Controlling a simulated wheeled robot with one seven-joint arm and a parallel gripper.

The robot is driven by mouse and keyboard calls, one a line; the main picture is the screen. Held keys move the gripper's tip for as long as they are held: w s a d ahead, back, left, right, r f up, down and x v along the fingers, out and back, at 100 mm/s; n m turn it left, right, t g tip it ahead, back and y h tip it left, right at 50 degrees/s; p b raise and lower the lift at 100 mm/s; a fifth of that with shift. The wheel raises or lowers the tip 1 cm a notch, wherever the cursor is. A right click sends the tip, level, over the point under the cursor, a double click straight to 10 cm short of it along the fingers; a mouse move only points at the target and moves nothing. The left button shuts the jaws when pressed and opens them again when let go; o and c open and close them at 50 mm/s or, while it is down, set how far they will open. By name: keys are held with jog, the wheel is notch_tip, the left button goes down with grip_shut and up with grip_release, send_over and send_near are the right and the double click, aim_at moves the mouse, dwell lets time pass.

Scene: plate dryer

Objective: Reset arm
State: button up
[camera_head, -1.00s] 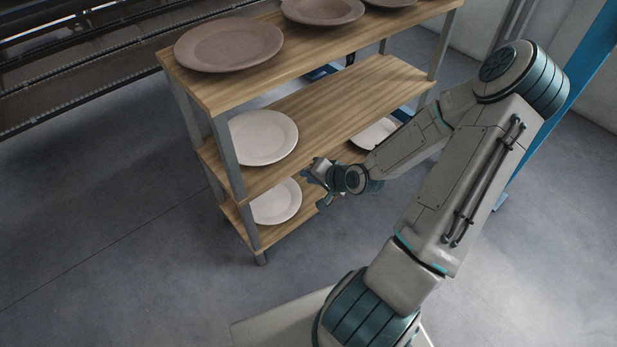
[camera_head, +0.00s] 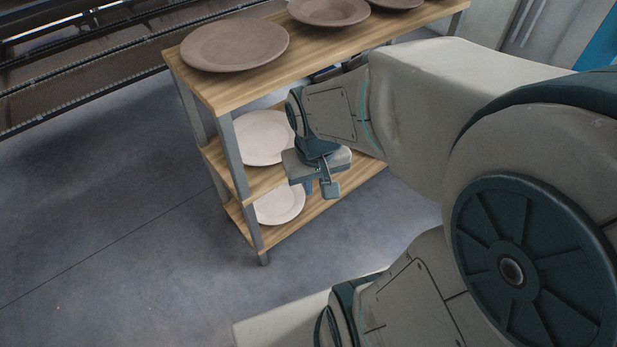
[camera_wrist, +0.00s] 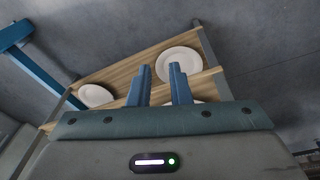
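My gripper (camera_head: 318,190) hangs in front of the wooden rack (camera_head: 240,182), at about the height of its lower two shelves. In the wrist view its two blue fingers (camera_wrist: 161,72) are parted with nothing between them. A white plate (camera_head: 258,140) lies on the middle shelf, left of my gripper, and another white plate (camera_head: 278,206) lies on the bottom shelf. The wrist view shows a white plate (camera_wrist: 183,60) beyond the fingertips and a second one (camera_wrist: 97,96) to the left. My arm hides the right part of the shelves.
Brown plates stand on the top shelf: a large one (camera_head: 235,45), a middle one (camera_head: 328,11) and one at the right (camera_head: 396,3). A dark conveyor-like structure (camera_head: 90,70) runs along the upper left. The floor (camera_head: 110,220) at left is clear.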

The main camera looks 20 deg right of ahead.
jog(key=shift+n+y, duration=0.4)
jog(key=s+a+r, duration=0.2)
jog(key=s, duration=0.1)
jog(key=shift+r, duration=0.2)
jog(key=shift+w+d, duration=0.1)
jog(key=shift+d, duration=0.1)
